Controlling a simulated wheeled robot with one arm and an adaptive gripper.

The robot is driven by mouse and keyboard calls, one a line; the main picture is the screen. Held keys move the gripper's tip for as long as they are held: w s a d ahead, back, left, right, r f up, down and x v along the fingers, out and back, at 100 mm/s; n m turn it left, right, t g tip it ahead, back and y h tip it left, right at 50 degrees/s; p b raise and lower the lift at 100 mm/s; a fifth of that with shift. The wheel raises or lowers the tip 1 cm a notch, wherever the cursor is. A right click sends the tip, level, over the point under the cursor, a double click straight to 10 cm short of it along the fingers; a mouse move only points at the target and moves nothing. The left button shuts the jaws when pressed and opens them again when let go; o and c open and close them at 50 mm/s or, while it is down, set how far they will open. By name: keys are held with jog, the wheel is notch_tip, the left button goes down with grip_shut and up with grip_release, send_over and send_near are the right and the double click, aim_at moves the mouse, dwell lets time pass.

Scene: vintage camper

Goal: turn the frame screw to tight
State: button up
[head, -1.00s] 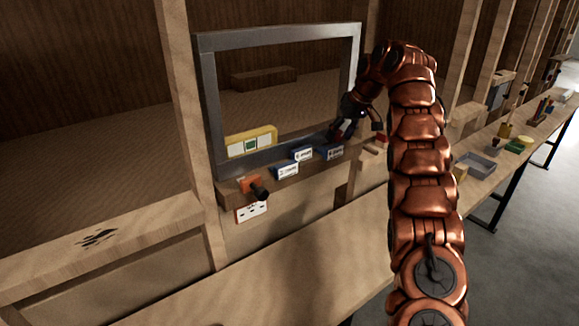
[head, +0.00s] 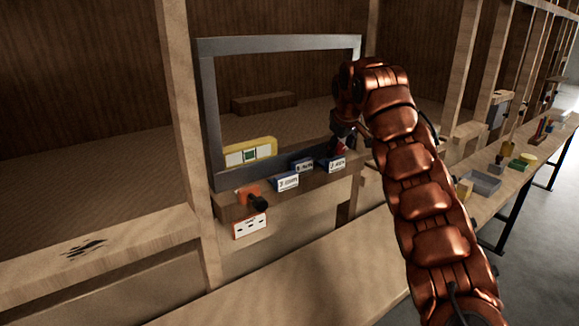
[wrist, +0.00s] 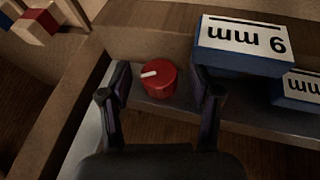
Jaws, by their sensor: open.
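The frame screw shows in the wrist view as a round red knob (wrist: 160,78) with a white pointer line on its top, pointing to the left in that view. It sits at the lower right corner of a grey metal window frame (head: 208,110). My gripper (wrist: 161,86) is open, with one dark finger on each side of the knob. I cannot tell whether the fingers touch it. In the head view my gripper (head: 345,138) is at that corner, and a bit of red shows by it.
Blue blocks with white millimetre labels (head: 287,181) stand on the ledge left of my gripper; one (wrist: 242,48) is close to a finger. A yellow level (head: 250,152) and an orange and black tool (head: 252,199) lie further left. A bench (head: 250,285) runs below.

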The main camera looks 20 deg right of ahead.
jog(key=shift+h, duration=0.3)
jog(key=v, duration=0.8)
jog(key=shift+r, duration=0.25)
jog(key=shift+s+a+r+m+p, duration=0.15)
jog(key=shift+a+r+m+p, duration=0.05)
jog(key=shift+r+p, duration=0.2)
jog(key=shift+s+a+r+m+p, duration=0.15)
jog(key=shift+r+m+p, duration=0.1)
jog(key=shift+r, duration=0.3)
jog(key=s+a+f+g+y+p, duration=0.1)
jog(key=s+a+g+y+p, duration=0.1)
jog(key=s+a, duration=0.4)
jog(key=s+a+f+g+y+p, duration=0.1)
jog(key=s+a+y+p, duration=0.3)
jog(key=a, duration=1)
jog(key=shift+s+a+f+g+p, duration=0.15)
jog(key=shift+s+g+p, duration=0.45)
jog(key=shift+s+p, duration=1.05)
jog(key=shift+w, duration=0.15)
